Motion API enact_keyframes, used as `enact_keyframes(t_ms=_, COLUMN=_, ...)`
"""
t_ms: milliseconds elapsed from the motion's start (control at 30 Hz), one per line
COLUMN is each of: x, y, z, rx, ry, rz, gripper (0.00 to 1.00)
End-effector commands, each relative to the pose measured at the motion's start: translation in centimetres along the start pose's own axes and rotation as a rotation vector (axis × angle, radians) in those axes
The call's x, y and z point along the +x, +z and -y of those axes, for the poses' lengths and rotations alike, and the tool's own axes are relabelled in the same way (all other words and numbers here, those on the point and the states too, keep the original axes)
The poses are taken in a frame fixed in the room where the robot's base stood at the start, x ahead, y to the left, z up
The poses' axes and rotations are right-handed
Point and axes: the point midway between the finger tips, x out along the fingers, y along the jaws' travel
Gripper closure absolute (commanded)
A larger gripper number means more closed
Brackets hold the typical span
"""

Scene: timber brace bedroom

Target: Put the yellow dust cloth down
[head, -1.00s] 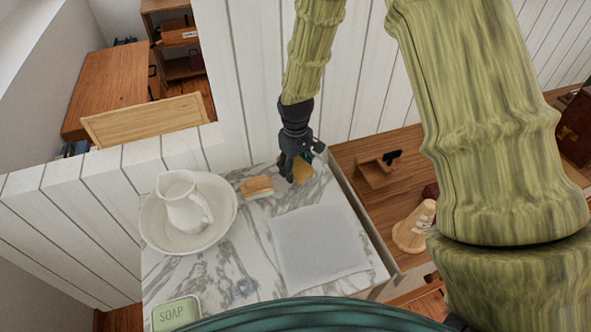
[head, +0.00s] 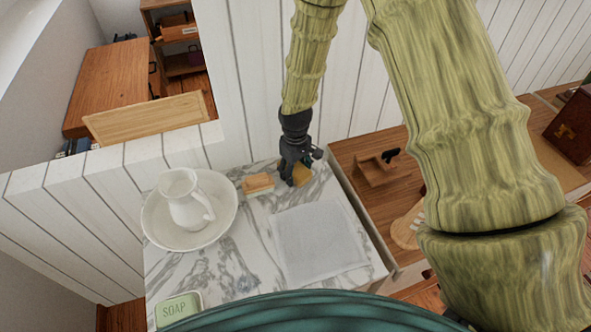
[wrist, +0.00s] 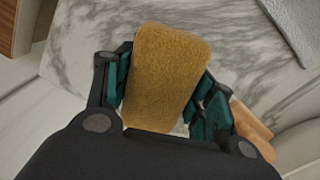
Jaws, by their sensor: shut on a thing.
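The yellow dust cloth (wrist: 165,75) is a fuzzy mustard-yellow pad. In the wrist view it sits between the two dark, green-padded fingers of my gripper (wrist: 165,100). The gripper is shut on the cloth. The cloth is at or just above the marble; I cannot tell whether it touches.
A wooden brush or block (head: 258,184) lies just left of the gripper. A grey folded cloth (head: 318,242) lies in front. A wooden surface (head: 350,155) adjoins at right.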

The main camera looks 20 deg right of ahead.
Motion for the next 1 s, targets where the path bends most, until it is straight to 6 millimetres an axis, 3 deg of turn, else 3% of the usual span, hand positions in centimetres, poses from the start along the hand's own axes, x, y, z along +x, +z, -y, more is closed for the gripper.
enact_keyframes(t_ms=133, x=0.4, y=0.0, z=0.0, rx=0.000, ry=0.000, rz=0.000, gripper=0.80)
enact_keyframes(t_ms=167, x=0.5, y=0.0, z=0.0, rx=0.000, ry=0.000, rz=0.000, gripper=0.44)
enact_keyframes(t_ms=267, x=0.5, y=0.1, z=0.0, rx=0.000, ry=0.000, rz=0.001, gripper=0.25)
enact_keyframes(t_ms=667, x=0.2, y=0.0, z=0.0, rx=0.000, ry=0.000, rz=0.000, gripper=0.24)
enact_keyframes(t_ms=1000, x=-2.8, y=-0.1, z=0.0, rx=0.000, ry=0.001, rz=-0.003, gripper=0.24)
